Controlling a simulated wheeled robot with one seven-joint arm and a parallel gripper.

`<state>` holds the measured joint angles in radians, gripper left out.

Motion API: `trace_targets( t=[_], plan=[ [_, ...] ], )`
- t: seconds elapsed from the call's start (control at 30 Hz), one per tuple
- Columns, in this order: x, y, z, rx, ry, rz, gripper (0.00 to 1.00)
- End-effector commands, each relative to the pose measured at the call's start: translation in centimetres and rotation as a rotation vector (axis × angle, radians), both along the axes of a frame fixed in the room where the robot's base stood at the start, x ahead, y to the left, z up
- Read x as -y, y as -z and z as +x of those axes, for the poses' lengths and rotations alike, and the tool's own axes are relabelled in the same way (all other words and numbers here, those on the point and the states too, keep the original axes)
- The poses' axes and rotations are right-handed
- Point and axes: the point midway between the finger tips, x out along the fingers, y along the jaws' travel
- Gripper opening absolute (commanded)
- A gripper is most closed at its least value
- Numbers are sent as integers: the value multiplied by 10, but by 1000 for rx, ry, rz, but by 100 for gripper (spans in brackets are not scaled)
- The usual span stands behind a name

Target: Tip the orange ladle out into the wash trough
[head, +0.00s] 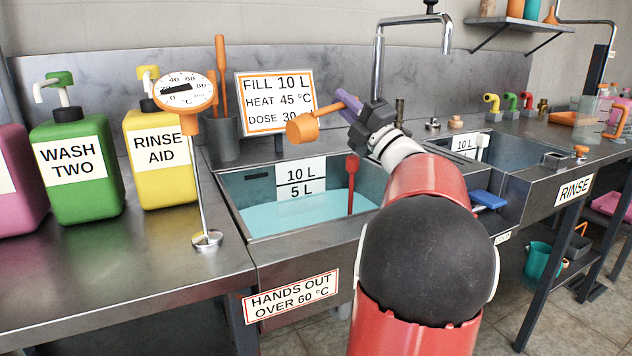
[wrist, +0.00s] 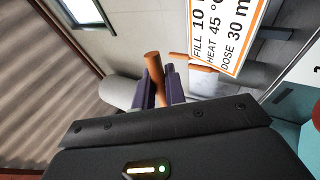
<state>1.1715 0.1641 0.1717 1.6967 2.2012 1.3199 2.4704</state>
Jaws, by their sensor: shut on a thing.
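The orange ladle (head: 302,128) is in my gripper (head: 352,108), above the back part of the wash trough (head: 236,188). Its cup points to the left and looks tilted in the head view. Whether anything is in the cup cannot be seen. The purple fingers are shut on the ladle's handle; in the wrist view the handle (wrist: 153,68) stands between the fingertips of my gripper (wrist: 160,88). The trough holds pale blue liquid (head: 290,217) and has a 10 L / 5 L level plate (head: 301,180).
A red-handled tool (head: 351,185) stands in the trough. A dial thermometer (head: 186,92) and yellow (head: 158,185) and green (head: 75,195) jugs stand left. A sign (head: 275,100) and tap (head: 378,60) are behind. The rinse basin (head: 500,165) is right.

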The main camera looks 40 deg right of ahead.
Motion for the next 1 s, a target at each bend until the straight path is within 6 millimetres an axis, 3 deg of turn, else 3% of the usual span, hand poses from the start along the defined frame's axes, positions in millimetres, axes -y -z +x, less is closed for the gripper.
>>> trace_targets(
  t=[0.07, 0.3, 0.57, 0.87, 1.0],
  plan=[
    [-5, 14, -1, 5, -1, -77, 0],
    [-38, 13, -1, 11, -2, -281, 0],
    [-45, 14, -1, 12, -1, -361, 0],
    [-75, 35, -2, 22, -1, -666, 0],
    [-95, 29, -3, 27, -1, -810, 0]
  ],
)
